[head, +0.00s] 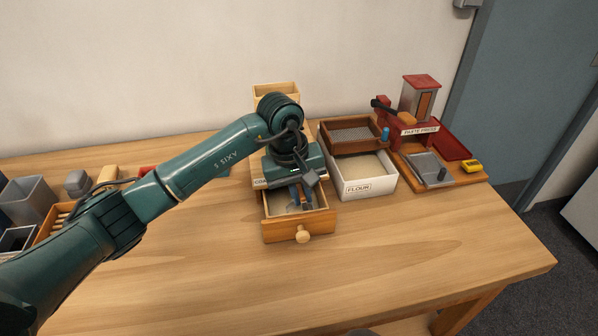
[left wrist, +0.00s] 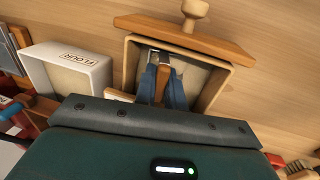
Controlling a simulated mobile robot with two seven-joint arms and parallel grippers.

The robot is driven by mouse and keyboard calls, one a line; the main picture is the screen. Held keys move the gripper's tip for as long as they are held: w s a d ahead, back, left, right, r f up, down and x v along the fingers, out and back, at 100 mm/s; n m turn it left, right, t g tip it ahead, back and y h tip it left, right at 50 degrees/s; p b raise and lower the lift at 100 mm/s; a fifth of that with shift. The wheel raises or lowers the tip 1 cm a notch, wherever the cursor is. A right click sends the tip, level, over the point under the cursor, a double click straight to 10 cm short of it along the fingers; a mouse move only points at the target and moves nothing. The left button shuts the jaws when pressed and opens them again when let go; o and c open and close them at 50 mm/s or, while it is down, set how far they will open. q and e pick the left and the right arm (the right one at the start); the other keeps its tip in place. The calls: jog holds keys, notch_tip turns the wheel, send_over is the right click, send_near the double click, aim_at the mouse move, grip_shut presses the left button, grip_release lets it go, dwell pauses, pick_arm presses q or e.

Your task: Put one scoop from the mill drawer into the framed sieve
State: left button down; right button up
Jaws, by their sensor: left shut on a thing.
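The mill drawer (head: 299,229) is pulled open toward the front of the table, with pale meal inside. My left gripper (head: 295,196) points down into it. In the left wrist view the blue fingers (left wrist: 165,86) are closed around the wooden handle of a scoop (left wrist: 163,77), whose grey metal end lies low in the drawer (left wrist: 224,84). How much the scoop holds cannot be told. The framed sieve (head: 352,149), a brown wooden frame with grey mesh, rests over the back of the white flour box, right of the gripper. My right gripper is not in view.
The flour box (head: 371,188) stands right of the drawer. The mill's hopper (head: 276,93) shows behind my wrist. A red paste press (head: 420,131) and a yellow item (head: 471,167) are at the right. Containers (head: 28,196) stand at the left. The table front is clear.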

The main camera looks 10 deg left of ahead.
pick_arm(q)
jog(key=shift+s+a+f+y+b, duration=0.15)
jog(key=shift+a+f+y+b, duration=0.3)
jog(key=shift+b, duration=0.25)
jog(key=shift+s+a, duration=0.15)
jog(key=shift+a, duration=0.25)
jog(key=shift+s+a+f+g+y, duration=0.1)
jog(key=shift+s+a+g+y, duration=0.1)
jog(key=shift+a+g+y, duration=0.2)
jog(key=shift+w+d+y+b, duration=0.2)
jog(key=shift+d+y+b, duration=0.15)
jog(key=shift+y+b, duration=0.1)
jog(key=r+p, duration=0.2)
jog(key=r, duration=0.2)
jog(key=shift+d+r, duration=0.2)
jog(key=shift+w+d+r+p, duration=0.1)
jog(key=shift+r+p, duration=0.45)
jog(key=shift+r, duration=0.6)
jog(key=shift+w+d+r+p, duration=0.1)
jog(key=shift+r+p, duration=0.45)
jog(key=shift+r, duration=0.6)
jog(key=shift+s+a, duration=0.1)
